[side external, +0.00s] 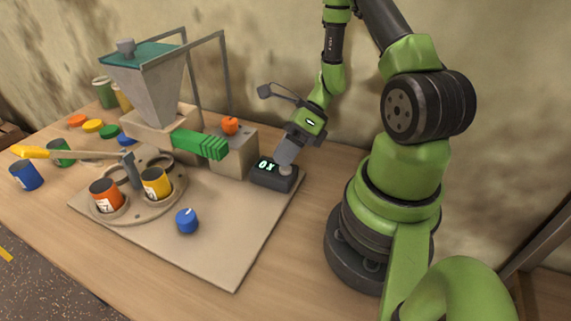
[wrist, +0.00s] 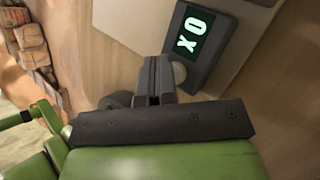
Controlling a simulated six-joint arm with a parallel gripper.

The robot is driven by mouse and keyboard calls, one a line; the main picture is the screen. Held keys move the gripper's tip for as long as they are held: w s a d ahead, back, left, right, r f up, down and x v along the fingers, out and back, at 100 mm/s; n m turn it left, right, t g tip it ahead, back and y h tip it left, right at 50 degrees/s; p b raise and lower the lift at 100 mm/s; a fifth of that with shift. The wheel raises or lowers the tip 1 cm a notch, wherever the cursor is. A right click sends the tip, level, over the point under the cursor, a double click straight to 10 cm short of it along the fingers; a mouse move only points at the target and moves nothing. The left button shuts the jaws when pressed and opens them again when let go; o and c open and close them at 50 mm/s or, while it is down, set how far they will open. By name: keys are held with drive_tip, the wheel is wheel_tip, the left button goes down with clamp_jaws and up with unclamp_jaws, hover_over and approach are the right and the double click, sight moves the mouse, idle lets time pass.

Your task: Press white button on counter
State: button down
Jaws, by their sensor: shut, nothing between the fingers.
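The counter (side external: 262,180) is a small black box with a lit display that reads like "0X", at the right back edge of the board. Its white button (side external: 285,170) is a pale round knob on the right part of its top. My gripper (side external: 283,160) is shut and empty, pointing down right at the button. I cannot tell whether the fingertips touch the button.
A hopper (side external: 150,85) with a green block (side external: 200,144) stands left of the counter. A turntable (side external: 135,210) holds an orange can (side external: 106,196) and a yellow can (side external: 156,184). A blue knob (side external: 187,220) is on the board. The board's front right is clear.

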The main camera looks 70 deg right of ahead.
sight(278, 176)
drive_tip(key=shift+r, duration=0.95)
drive_tip(key=shift+r, duration=2.5)
drive_tip(key=s+a+r+n+t+h, duration=0.1)
drive_tip(key=s+a+r+n+h, duration=0.1)
drive_tip(key=r+n, duration=0.4)
drive_tip(key=s+a+r+n+t+h, duration=0.1)
drive_tip(key=a+r+n, duration=0.4)
drive_tip(key=n, duration=0.7)
drive_tip(key=s+a+r+n+t+h, duration=0.1)
drive_tip(key=s+a+r+n+h, duration=0.2)
drive_tip(key=r+n, duration=0.4)
drive_tip(key=n, duration=0.2)
drive_tip(key=shift+s+a+r+n, duration=0.15)
drive_tip(key=shift+s+a+n, duration=0.1)
drive_tip(key=shift+a+n, duration=0.15)
